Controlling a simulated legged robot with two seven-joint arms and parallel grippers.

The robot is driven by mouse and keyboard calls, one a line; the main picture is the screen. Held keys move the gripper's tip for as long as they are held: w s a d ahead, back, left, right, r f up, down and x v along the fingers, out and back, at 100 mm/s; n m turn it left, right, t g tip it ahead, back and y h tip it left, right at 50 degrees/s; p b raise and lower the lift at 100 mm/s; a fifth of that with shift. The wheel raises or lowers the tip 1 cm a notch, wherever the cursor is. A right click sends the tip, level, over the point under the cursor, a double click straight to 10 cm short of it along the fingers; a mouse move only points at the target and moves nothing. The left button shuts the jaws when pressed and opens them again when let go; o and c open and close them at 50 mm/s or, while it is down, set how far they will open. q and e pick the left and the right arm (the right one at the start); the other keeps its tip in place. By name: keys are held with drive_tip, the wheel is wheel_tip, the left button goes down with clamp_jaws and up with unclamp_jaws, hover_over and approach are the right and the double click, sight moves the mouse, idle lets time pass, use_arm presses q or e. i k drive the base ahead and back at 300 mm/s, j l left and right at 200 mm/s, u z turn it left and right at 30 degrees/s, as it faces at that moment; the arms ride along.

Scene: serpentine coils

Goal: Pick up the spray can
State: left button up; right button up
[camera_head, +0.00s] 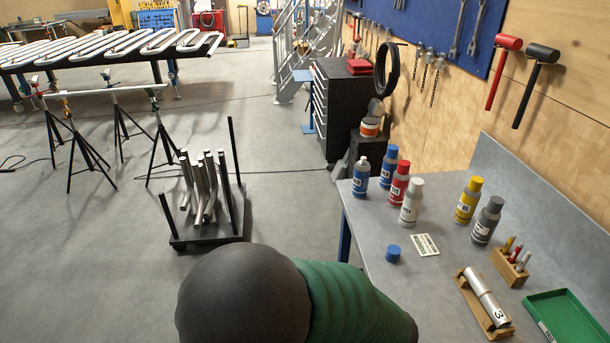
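Several spray cans stand upright on the grey workbench (375,270) at the right. A blue can with a white top (361,177) is nearest the bench's left edge. A blue-capped can (388,168), a red can (399,185) and a white-grey can (411,204) stand close beside it. A yellow-capped can (467,202) and a dark grey can (487,222) stand further right. A loose blue cap (393,253) lies on the bench. I cannot tell which can the task means. Neither of my grippers is in view.
A small label card (426,244), a wooden marker holder (511,266), a metal cylinder in a wooden cradle (486,296) and a green tray (565,318) occupy the bench's right part. A cart with metal tubes (207,200) stands on the floor left of the bench.

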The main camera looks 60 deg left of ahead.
sight(361, 170)
drive_tip(key=u, duration=1.55)
drive_tip(key=i+j+z, duration=0.1)
drive_tip(key=i+j, duration=0.3)
drive_tip(key=i+j+z, duration=0.5)
drive_tip(key=i+j, duration=1.3)
drive_tip(key=j, duration=0.1)
